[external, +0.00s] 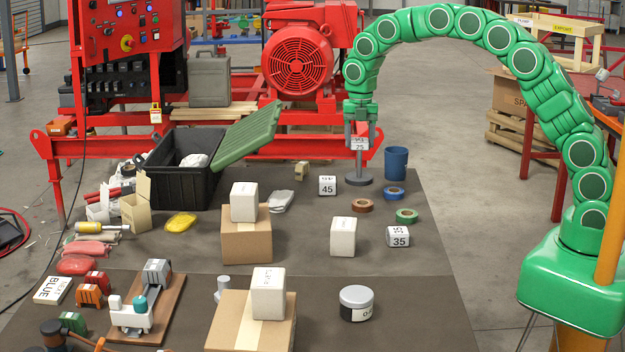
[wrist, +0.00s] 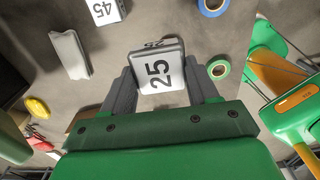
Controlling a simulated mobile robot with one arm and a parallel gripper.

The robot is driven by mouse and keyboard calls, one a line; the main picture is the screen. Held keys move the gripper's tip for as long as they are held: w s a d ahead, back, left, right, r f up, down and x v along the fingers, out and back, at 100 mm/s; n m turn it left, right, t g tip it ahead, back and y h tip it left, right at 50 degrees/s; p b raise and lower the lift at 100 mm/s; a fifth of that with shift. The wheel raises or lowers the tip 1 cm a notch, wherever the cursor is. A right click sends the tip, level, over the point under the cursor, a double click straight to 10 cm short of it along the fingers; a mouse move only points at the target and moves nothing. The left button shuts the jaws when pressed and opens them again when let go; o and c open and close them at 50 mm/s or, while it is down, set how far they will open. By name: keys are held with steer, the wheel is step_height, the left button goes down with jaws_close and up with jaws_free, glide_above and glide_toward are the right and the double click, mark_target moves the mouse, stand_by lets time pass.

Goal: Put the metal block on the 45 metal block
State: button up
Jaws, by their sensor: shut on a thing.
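My gripper (external: 360,140) hangs down from the green arm at the back of the mat. It is shut on a metal block marked 25 (wrist: 160,72), held between the two grey fingers in the wrist view. The held block also shows in the external view (external: 359,144), above the mat. The 45 metal block (external: 327,186) sits on the dark mat, to the left of and lower than my gripper in the external view. It also shows at the top left of the wrist view (wrist: 104,10), apart from the held block. Its top is bare.
A dark round base with a short post (external: 359,180) stands below the held block. A blue cup (external: 396,162), tape rolls (external: 407,215) and a 35 block (external: 398,236) are to the right. A black crate (external: 185,168) with a green lid (external: 245,135) is at left.

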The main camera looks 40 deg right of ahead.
steer(key=w+a+f, duration=0.1)
steer(key=w+f, duration=0.2)
steer(key=w, duration=0.3)
glide_above(327, 179)
steer(key=shift+s+d+f, duration=0.1)
steer(key=shift+s+f, duration=0.1)
steer(key=shift+f, duration=1)
steer(key=shift+s+f, duration=0.15)
steer(key=shift+f, duration=1.05)
steer(key=shift+w+f, duration=0.1)
steer(key=shift+w+f, duration=0.3)
steer(key=shift+f, duration=0.1)
steer(key=shift+s+f, duration=0.1)
steer(key=shift+f, duration=1.3)
steer(key=shift+f, duration=0.1)
steer(key=o, duration=1.2)
